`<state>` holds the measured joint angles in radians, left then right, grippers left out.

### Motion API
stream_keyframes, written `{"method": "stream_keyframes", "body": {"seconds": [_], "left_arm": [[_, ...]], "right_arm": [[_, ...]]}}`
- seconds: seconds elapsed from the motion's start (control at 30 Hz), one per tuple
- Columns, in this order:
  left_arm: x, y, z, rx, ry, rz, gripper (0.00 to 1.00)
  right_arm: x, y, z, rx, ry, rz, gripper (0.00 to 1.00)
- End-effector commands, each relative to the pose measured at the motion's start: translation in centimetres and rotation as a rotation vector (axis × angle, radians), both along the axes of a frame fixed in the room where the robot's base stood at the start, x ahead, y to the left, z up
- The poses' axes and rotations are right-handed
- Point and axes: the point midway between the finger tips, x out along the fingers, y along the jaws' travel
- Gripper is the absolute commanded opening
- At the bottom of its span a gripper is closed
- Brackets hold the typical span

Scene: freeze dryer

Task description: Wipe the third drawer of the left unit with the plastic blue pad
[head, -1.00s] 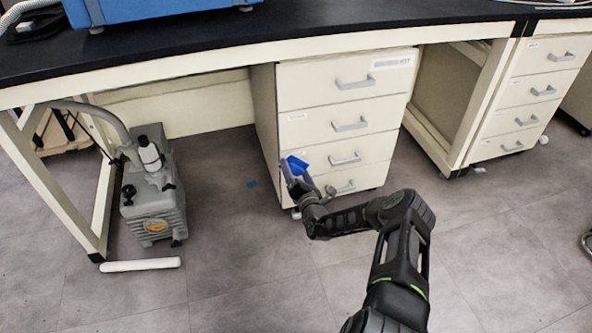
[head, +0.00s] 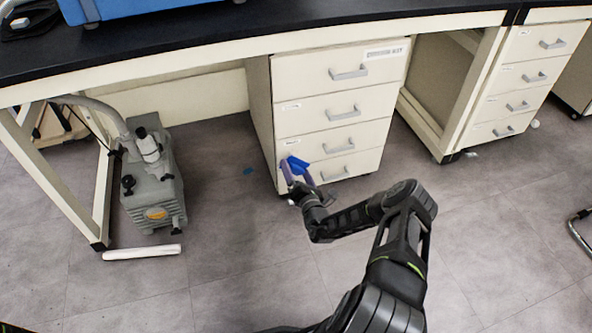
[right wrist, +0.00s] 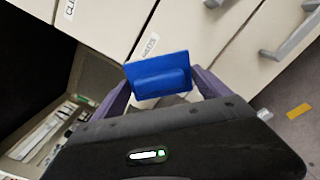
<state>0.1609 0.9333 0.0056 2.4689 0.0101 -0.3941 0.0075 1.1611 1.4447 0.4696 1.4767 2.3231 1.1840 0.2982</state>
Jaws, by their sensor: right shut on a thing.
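The left unit (head: 259,110) is a cream cabinet with stacked drawers and grey handles, all shut in the head view. Its third drawer (head: 350,134) has a small label at the left. My right gripper (head: 300,181) is shut on the plastic blue pad (head: 299,164). In the right wrist view the pad (right wrist: 160,72) sits between the purple fingers, its flat face and raised grip showing. In the head view the pad overlaps the lower left of the third drawer and the fourth drawer's top. I cannot tell whether it touches the front. My left gripper is out of view.
A grey pump (head: 152,190) with a hose stands on the floor at left, beside a white bar (head: 141,252). A black bench top (head: 200,37) overhangs the unit. A second drawer unit (head: 520,75) stands at right.

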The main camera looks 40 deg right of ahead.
Motion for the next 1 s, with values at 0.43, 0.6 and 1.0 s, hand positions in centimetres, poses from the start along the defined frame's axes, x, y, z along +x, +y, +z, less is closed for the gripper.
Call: {"method": "stream_keyframes", "body": {"seconds": [0.43, 0.6, 1.0], "left_arm": [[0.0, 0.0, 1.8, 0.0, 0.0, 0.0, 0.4], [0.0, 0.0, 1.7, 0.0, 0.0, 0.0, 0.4], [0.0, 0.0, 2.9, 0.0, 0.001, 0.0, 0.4]], "right_arm": [[-2.7, 0.9, 0.1, 0.001, 0.0, -0.001, 0.54], [-2.7, 0.9, 0.0, 0.0, 0.0, 0.0, 0.54], [-0.3, 0.5, 5.1, -0.006, -0.004, 0.033, 0.54]]}}
